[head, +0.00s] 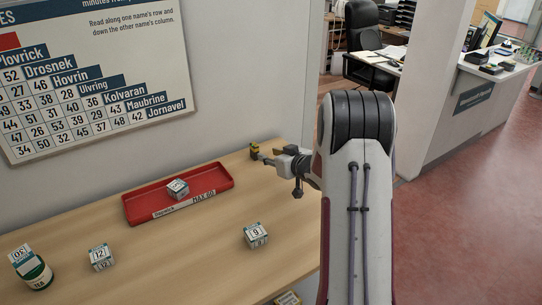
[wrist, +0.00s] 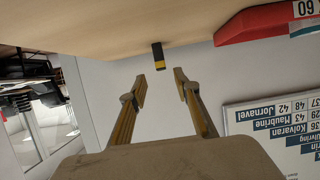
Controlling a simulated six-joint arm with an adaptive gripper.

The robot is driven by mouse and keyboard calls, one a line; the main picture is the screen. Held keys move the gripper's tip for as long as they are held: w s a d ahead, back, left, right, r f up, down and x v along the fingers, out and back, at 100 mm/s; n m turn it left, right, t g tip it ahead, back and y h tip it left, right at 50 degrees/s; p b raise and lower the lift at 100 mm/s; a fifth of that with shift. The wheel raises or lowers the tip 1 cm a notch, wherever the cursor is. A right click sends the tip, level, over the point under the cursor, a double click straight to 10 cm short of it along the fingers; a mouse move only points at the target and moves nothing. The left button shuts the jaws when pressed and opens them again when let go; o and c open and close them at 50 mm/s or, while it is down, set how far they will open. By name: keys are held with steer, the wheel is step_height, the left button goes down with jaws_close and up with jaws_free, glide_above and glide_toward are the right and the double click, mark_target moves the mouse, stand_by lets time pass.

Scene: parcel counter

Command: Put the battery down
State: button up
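A small black and yellow battery (head: 254,150) stands upright at the back of the wooden counter, near the wall. In the wrist view, which is turned upside down, the battery (wrist: 159,56) shows just beyond my fingertips, in line with the gap between them. My gripper (head: 268,157) is low over the back of the counter, to the right of the battery in the head view. In the wrist view my gripper (wrist: 160,83) has its two yellowish fingers apart, with nothing held between them. Gaps show between the battery and both fingers.
A red tray (head: 214,173) labelled MAX 60 holds a numbered parcel cube (head: 178,189). Other cubes marked 12 (head: 101,257) and 9 (head: 256,235) sit in front. A green tin (head: 37,272) with a cube on top stands at left. A number chart (head: 95,75) hangs on the wall.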

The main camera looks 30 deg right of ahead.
steer(key=shift+a+r, duration=0.1)
steer(key=shift+r, duration=0.3)
steer(key=s+a+r+m+g+h, duration=0.1)
steer(key=s+a+r+g+h, duration=0.1)
steer(key=s+a+r, duration=0.5)
steer(key=s+a+r+g+h, duration=0.1)
steer(key=s+a+r, duration=0.4)
steer(key=r, duration=0.4)
steer(key=s+a+g+y, duration=0.1)
steer(key=s+a, duration=0.4)
steer(key=s, duration=0.5)
steer(key=s+a+f+g+y, duration=0.1)
steer(key=s+a+g, duration=0.1)
steer(key=s+a, duration=0.4)
steer(key=s+a+f+n+g+y, duration=0.1)
steer(key=s+a, duration=0.4)
steer(key=s, duration=1)
steer(key=shift+a+g, duration=0.35)
steer(key=shift+g, duration=0.05)
